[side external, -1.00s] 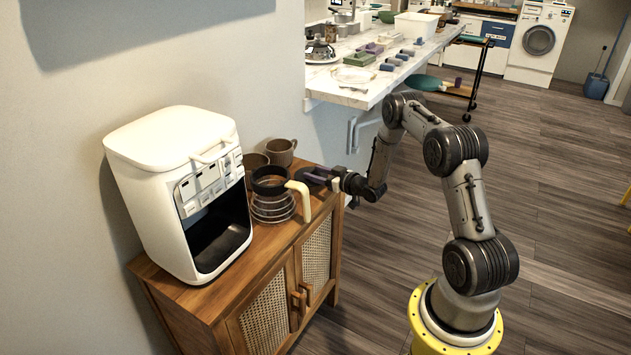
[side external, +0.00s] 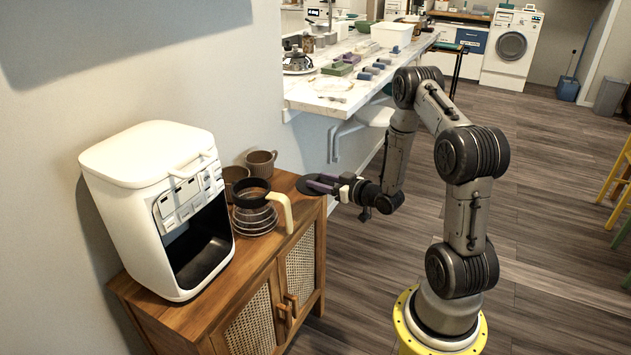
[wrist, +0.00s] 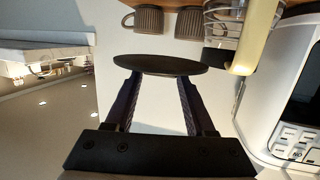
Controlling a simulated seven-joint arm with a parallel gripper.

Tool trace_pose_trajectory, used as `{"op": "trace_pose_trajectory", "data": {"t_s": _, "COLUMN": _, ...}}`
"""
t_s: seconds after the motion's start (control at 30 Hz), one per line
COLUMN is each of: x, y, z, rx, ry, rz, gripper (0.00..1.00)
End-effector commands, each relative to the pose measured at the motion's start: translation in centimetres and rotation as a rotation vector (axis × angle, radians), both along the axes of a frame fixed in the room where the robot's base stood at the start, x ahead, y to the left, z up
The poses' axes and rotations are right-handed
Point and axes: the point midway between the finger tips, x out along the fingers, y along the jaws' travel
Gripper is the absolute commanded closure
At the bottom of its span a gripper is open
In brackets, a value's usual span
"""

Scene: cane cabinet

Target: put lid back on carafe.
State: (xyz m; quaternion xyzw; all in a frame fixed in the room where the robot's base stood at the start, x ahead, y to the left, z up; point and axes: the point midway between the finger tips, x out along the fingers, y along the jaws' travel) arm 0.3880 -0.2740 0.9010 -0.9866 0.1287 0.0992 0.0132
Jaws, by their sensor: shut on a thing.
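The carafe (side external: 254,217) stands on the cabinet top, with a dark open collar and a cream handle (side external: 286,213) towards my gripper. In the wrist view the carafe (wrist: 222,30) is at the top right with its cream handle (wrist: 259,35). The lid (side external: 306,188) is a flat dark disc. My gripper (side external: 320,184) is shut on it and holds it to the right of the carafe, apart from it. In the wrist view the lid (wrist: 160,64) spans the fingertips of my gripper (wrist: 157,80). The lid's underside is hard to make out.
A white coffee machine (side external: 160,205) stands left of the carafe. Two brown mugs (side external: 261,162) are behind it, near the wall. The wooden cabinet (side external: 265,262) has cane doors. A white counter (side external: 345,85) with dishes is behind my arm.

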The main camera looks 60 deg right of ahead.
Motion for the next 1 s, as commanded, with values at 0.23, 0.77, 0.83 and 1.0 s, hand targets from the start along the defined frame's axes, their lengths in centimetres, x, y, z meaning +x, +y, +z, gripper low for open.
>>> {"op": "trace_pose_trajectory", "data": {"t_s": 0.23, "x": 4.7, "y": 0.1, "z": 2.2, "rx": -0.005, "ry": -0.005, "rz": -0.036, "gripper": 0.98}}
{"op": "trace_pose_trajectory", "data": {"t_s": 0.77, "x": 14.0, "y": 10.3, "z": 8.5, "rx": 0.000, "ry": -0.001, "rz": 0.116, "gripper": 0.98}}
{"op": "trace_pose_trajectory", "data": {"t_s": 0.83, "x": 14.1, "y": 10.8, "z": 8.5, "rx": 0.000, "ry": -0.001, "rz": 0.126, "gripper": 0.98}}
{"op": "trace_pose_trajectory", "data": {"t_s": 1.0, "x": 14.2, "y": 11.0, "z": 7.7, "rx": 0.001, "ry": 0.002, "rz": 0.129, "gripper": 0.98}}
